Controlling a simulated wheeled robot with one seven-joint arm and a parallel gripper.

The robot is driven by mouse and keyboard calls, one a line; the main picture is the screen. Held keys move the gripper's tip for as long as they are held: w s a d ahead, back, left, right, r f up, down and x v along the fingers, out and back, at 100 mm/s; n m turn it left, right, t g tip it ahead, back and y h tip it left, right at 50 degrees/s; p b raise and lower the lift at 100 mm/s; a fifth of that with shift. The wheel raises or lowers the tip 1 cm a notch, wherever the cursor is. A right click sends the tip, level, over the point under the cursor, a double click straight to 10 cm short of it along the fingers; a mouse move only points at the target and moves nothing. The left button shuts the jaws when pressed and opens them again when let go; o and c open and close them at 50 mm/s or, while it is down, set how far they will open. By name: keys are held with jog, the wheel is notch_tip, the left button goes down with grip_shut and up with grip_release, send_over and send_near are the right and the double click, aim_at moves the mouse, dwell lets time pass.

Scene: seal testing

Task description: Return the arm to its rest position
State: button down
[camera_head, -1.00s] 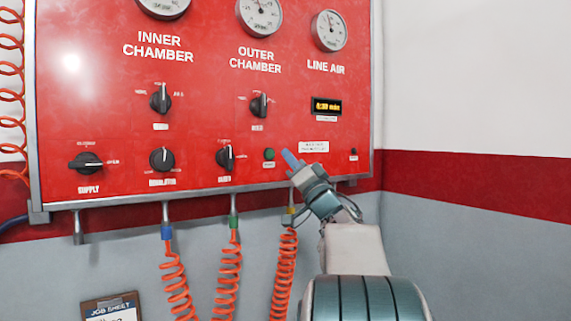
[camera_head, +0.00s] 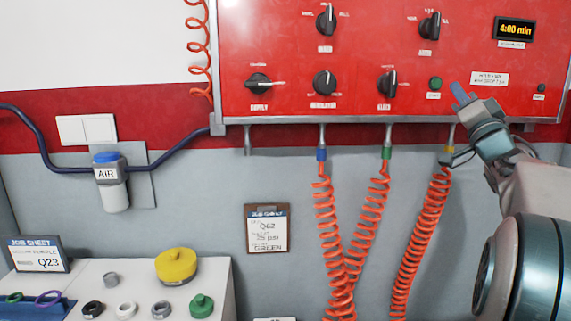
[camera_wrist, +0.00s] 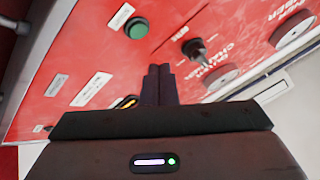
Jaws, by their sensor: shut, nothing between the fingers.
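My gripper (camera_head: 462,95) is at the right of the head view, in front of the lower right part of the red panel (camera_head: 290,55). Its fingers are shut together with nothing between them. The fingertips are just right of the green button (camera_head: 435,84), and I cannot tell how far they are from the panel face. In the wrist view the shut fingers (camera_wrist: 158,82) point at the panel, with the green button (camera_wrist: 137,28) above and left of them. The timer display (camera_head: 515,30) reads 4:00 min.
Orange coiled hoses (camera_head: 330,230) hang below the panel, beside my arm. A job sheet clipboard (camera_head: 267,230) is on the wall. At lower left a white bench (camera_head: 219,275) holds a yellow cap (camera_head: 176,266), a green cap (camera_head: 201,306) and rings. An air filter (camera_head: 112,180) is on the wall.

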jog(key=s+a+f+g+h, duration=0.25)
jog(key=a+f+g, duration=0.35)
jog(key=f, duration=0.5)
jog(key=s+a+f+g+h, duration=0.25)
jog(key=a+f+g, duration=0.35)
jog(key=f, duration=0.4)
jog(key=s+a+f+n+g+y, duration=0.2)
jog(key=s+a+f+n+g, duration=0.2)
jog(key=s+a+f, duration=0.3)
jog(key=s+a+f+n+g+y, duration=0.3)
jog(key=s+a+f+g, duration=0.2)
jog(key=s+f, duration=0.8)
jog(key=s+a, duration=0.2)
jog(key=a, duration=0.1)
jog(key=shift+s+n, duration=0.25)
jog(key=shift+n, duration=0.15)
dwell(3.2)
